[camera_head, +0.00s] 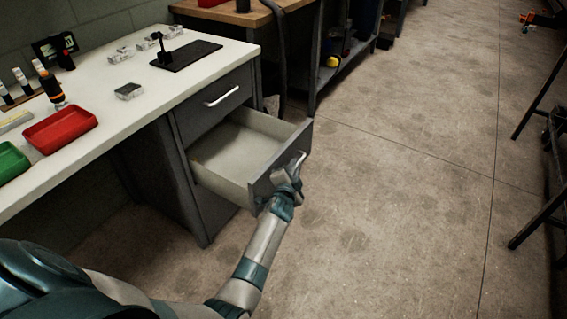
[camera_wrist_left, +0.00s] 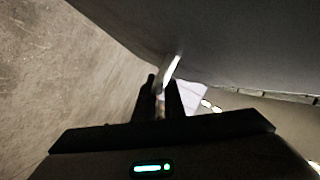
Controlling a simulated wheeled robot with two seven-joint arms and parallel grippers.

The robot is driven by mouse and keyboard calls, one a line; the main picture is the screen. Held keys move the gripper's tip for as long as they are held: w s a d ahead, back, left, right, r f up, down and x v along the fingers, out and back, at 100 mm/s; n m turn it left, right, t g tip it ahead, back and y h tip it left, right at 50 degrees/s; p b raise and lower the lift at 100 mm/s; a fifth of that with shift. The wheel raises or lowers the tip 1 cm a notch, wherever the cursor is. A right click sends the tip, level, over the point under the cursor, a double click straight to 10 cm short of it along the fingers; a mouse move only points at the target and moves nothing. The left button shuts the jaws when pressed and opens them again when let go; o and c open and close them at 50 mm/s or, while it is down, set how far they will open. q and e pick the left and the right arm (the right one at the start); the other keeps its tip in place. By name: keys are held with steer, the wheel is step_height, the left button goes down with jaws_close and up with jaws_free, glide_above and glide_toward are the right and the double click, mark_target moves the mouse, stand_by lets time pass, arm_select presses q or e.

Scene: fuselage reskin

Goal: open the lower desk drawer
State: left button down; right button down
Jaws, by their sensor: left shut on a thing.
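The lower desk drawer (camera_head: 235,155) is pulled well out from the grey desk cabinet in the head view, and its pale inside looks empty. My left gripper (camera_head: 292,168) is at the drawer's front and is shut on the drawer handle. In the left wrist view the handle (camera_wrist_left: 172,68) runs up from between the two dark fingers (camera_wrist_left: 165,98), beside the grey drawer front (camera_wrist_left: 230,40). The upper drawer (camera_head: 213,103) is closed, with a light bar handle (camera_head: 221,96). My right gripper is not in view.
The white desktop (camera_head: 150,90) holds a red tray (camera_head: 60,129), a green tray (camera_head: 10,162), a black mat (camera_head: 186,55) with a stand, and small clear boxes. A workbench (camera_head: 245,14) stands behind. The concrete floor (camera_head: 400,190) right of the drawer is clear. Dark stands (camera_head: 545,150) are at the far right.

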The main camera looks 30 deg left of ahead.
arm_select(q)
steer(key=shift+s+d, duration=0.1)
steer(key=shift+d, duration=1)
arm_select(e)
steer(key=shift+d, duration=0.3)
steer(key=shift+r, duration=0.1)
arm_select(q)
steer(key=c, duration=2.1)
jaws_free()
